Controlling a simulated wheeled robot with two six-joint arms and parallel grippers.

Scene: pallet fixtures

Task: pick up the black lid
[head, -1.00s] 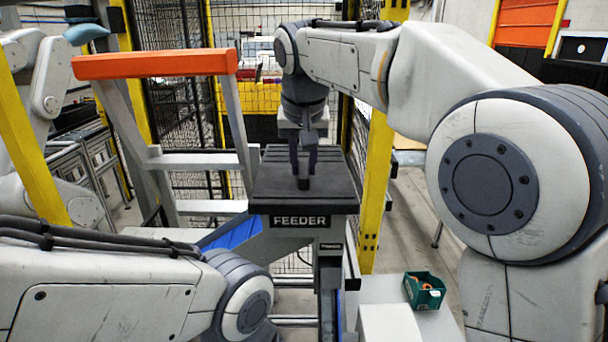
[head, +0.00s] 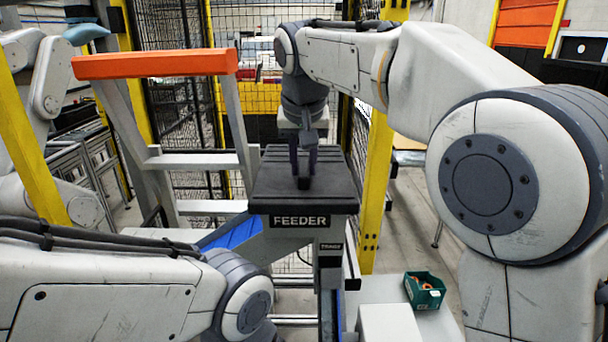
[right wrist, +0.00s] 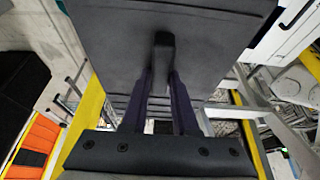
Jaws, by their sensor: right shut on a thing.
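The black lid (head: 268,183) is a dark, flat, square slab with a short upright handle (right wrist: 163,55) in its middle. It lies level on top of the stand marked FEEDER (head: 300,221); I cannot tell any gap under it. My right gripper (head: 303,168) points down from above, its two dark fingers shut on the lid's handle. In the right wrist view the fingers stand on both sides of the handle, and the lid (right wrist: 110,40) fills the upper middle. My left arm crosses the lower left of the head view, but its gripper is not in view.
An orange-topped grey frame (head: 155,64) stands left of the feeder. A yellow post (head: 374,190) rises close on its right. A green bin (head: 424,290) with orange parts sits on a pale surface at lower right. Black mesh fencing (head: 180,110) stands behind.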

